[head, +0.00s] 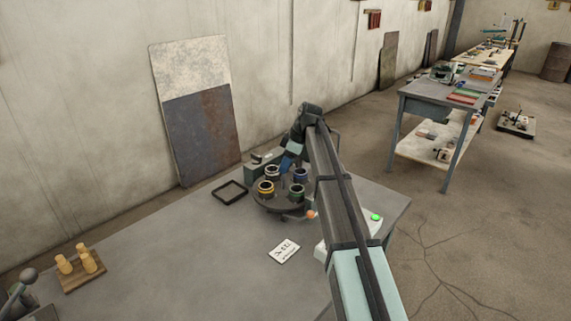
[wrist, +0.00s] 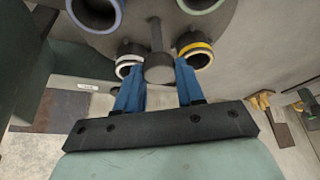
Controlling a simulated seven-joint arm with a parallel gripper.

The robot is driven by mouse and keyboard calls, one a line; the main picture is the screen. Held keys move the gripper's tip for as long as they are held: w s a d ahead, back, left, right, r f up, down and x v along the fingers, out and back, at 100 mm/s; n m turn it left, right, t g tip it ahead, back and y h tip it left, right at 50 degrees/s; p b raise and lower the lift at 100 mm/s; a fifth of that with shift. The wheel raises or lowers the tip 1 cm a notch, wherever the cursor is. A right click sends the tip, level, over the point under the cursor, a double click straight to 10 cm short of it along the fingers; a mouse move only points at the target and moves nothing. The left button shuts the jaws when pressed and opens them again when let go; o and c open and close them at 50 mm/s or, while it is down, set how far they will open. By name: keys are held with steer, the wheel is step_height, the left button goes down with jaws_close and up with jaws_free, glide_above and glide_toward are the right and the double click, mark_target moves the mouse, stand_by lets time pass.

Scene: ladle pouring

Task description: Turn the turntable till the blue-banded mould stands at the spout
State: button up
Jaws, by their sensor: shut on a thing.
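The round dark turntable (head: 270,206) stands on the grey table and carries moulds with coloured bands. The blue-banded mould (head: 301,175) is at its back right; it also shows top left in the wrist view (wrist: 95,14). The yellow-banded mould (head: 265,188) is front left, the green-banded mould (head: 297,192) front right, the white-banded mould (head: 271,171) back left. My gripper (wrist: 158,72) has its blue fingers either side of the knob (wrist: 160,70) on the turntable's centre post, shut on it. A greenish fixture (head: 262,157) stands behind the turntable; I cannot make out its spout.
An orange ball (head: 310,214) is at the turntable's front right edge. A black square frame (head: 230,190) lies left, a written card (head: 284,251) in front. A box with a green button (head: 375,217) is right of my arm. A pegged wooden board (head: 80,267) lies far left.

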jaws_close()
steer(key=shift+w+n+g, duration=0.1)
steer(key=shift+n+g, duration=0.4)
steer(key=shift+n, duration=0.8)
steer(key=o, duration=1)
jaws_free()
steer(key=shift+o, duration=0.2)
steer(key=v, duration=1.4)
